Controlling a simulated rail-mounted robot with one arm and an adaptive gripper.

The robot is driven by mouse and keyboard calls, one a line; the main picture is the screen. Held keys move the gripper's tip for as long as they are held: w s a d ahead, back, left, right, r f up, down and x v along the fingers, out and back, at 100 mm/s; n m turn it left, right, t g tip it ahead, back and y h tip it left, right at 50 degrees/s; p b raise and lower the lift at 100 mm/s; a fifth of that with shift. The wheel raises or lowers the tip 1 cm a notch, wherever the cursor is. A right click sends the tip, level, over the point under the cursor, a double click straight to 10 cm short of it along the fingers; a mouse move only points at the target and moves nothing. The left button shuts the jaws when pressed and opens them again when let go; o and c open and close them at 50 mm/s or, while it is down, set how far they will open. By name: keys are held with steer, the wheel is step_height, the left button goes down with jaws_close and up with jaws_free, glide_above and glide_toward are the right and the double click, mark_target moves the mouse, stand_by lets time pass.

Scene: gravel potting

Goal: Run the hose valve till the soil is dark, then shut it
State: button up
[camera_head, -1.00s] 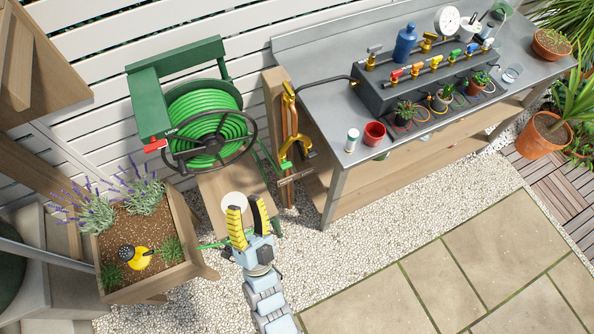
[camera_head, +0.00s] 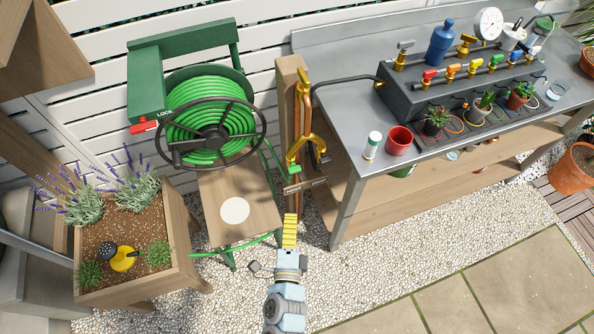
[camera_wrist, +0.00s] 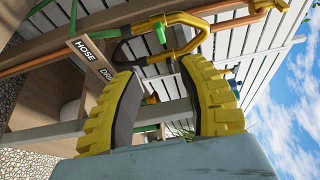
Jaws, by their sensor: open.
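My gripper (camera_head: 290,230) is open and empty, below the copper standpipe (camera_head: 303,110) in the head view. In the wrist view its two yellow ridged fingers (camera_wrist: 158,75) stand apart. The planter (camera_head: 185,240) holds brown soil (camera_head: 140,222), not visibly dark. A yellow sprinkler head with a black top (camera_head: 123,260) sits on the soil. No water is visible.
A hose reel (camera_head: 210,130) with green hose and a red LOCK lever (camera_head: 144,126) stands behind a wooden stand (camera_head: 205,195). A metal bench (camera_head: 350,140) on the right carries a red cup (camera_head: 399,140) and a valve manifold (camera_head: 450,75). Gravel lies open in front.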

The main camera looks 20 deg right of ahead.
mark_target(294, 173)
steer(key=b+x, duration=0.3)
steer(key=x, duration=1.3)
steer(key=shift+d, duration=0.15)
steer(key=shift+s, duration=0.1)
jaws_close()
